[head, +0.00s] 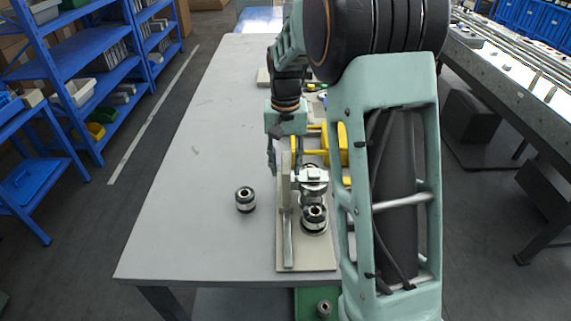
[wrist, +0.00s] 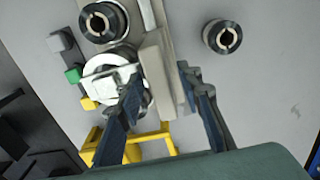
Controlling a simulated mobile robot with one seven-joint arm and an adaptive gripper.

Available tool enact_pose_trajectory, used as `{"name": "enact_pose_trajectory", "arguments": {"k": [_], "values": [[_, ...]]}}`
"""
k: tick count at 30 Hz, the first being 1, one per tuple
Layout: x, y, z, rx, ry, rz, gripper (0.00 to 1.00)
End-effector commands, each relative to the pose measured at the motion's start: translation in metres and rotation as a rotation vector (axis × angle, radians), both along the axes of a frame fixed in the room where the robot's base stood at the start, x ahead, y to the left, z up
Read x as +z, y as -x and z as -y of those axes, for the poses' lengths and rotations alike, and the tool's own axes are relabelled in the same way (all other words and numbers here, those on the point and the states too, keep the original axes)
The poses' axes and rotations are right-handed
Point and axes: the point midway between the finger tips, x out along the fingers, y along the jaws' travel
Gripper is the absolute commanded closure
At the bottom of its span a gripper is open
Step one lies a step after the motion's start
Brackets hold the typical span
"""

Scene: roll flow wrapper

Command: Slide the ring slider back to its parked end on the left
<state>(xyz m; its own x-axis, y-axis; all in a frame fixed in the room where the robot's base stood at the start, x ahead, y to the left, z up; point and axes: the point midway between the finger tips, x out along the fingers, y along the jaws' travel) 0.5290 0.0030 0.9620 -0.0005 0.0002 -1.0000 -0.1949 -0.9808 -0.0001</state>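The fixture (head: 318,262) stands on the table, with an upright beige plate (head: 284,165) and a rail along its base. The white and metal part that looks like the ring slider (head: 312,176) sits beside the plate; it also shows in the wrist view (wrist: 95,66). A dark roller with a metal band (head: 314,217) stands on the fixture nearer the front. My gripper (head: 271,155) is at the plate. In the wrist view my gripper (wrist: 160,76) is open, its fingers on either side of the beige plate; the left fingertip overlaps the white ring, contact unclear.
A loose roller (head: 245,199) stands on the table left of the fixture, also in the wrist view (wrist: 222,36). A yellow frame (head: 335,143) lies behind the fixture. The table (head: 190,190) is clear at left. My arm hides the right side.

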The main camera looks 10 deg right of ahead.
Motion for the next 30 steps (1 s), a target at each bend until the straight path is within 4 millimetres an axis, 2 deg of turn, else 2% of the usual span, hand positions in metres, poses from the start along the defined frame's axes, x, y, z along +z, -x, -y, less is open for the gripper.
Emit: {"name": "enact_pose_trajectory", "arguments": {"k": [3, 12, 24, 30], "values": [[0.0002, 0.0000, 0.0000, 0.000, 0.000, 0.000, 0.68], [0.0005, -0.0001, 0.0000, 0.000, 0.000, 0.000, 1.00], [0.0008, 0.0005, -0.0002, 0.000, 0.000, 0.001, 1.00], [0.0009, 0.0070, -0.0016, 0.000, 0.000, 0.002, 1.00]]}}
